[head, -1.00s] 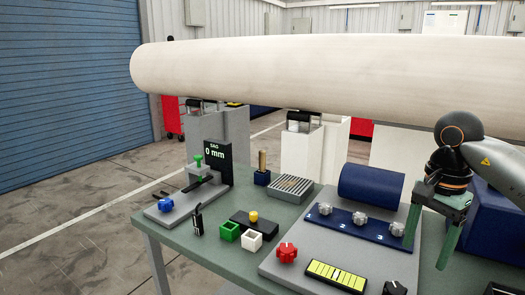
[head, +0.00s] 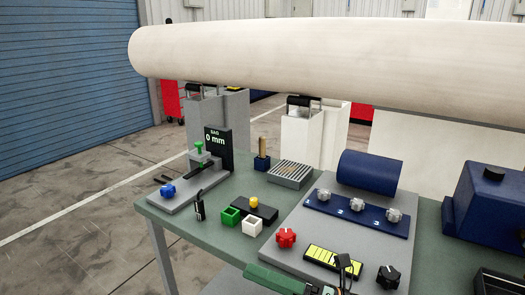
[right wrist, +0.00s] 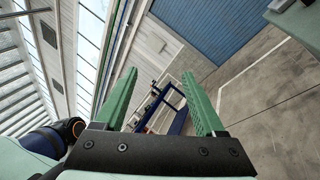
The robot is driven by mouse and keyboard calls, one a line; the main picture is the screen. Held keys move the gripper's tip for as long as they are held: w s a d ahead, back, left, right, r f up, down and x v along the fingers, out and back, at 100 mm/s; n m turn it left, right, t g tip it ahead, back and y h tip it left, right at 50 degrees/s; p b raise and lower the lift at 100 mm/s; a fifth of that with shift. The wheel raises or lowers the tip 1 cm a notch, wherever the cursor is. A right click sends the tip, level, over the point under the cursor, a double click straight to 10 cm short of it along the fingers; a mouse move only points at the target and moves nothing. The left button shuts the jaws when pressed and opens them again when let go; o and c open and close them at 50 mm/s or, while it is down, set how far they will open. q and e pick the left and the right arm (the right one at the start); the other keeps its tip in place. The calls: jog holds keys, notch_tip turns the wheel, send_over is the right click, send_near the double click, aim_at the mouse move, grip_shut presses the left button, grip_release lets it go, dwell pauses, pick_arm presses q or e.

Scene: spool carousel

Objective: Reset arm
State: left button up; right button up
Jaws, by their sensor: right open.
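My right gripper (head: 275,279) shows only in part at the bottom edge of the head view, in front of the control panel. One green finger and some dark parts are visible there. In the right wrist view the right gripper (right wrist: 159,76) has its two green fingers spread apart, with nothing between them. It points away from the table, toward the floor and a blue shutter (right wrist: 208,30). My left gripper is not in view.
A sag gauge (head: 218,140) reads 0 mm. A large pale roll (head: 300,60) spans behind the table.

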jog(key=d+f+m+t+h+p, duration=0.1)
jog(key=d+f+m+t+h, duration=0.65)
jog(key=m, duration=0.65)
jog(key=d+f+m+t+h, duration=0.35)
jog(key=f+m+h, duration=0.35)
jog(key=f+m, duration=0.45)
jog(key=s+d+f+m+g+h, duration=0.2)
jog(key=s+f+m, duration=0.3)
jog(key=s, duration=0.3)
jog(key=s+d+f+m+g+h, duration=0.2)
jog(key=s+d+f+m+g, duration=0.2)
jog(key=s+f+m+g, duration=0.1)
notch_tip(320, 180, down, 3)
jog(key=s+m, duration=0.1)
jog(key=s, duration=0.1)
jog(key=shift+s+f+p, duration=0.2)
jog(key=shift+s+p, duration=0.15)
jog(key=shift+p, duration=0.05)
jog(key=shift+d+m, duration=0.1)
jog(key=shift+m, duration=0.15)
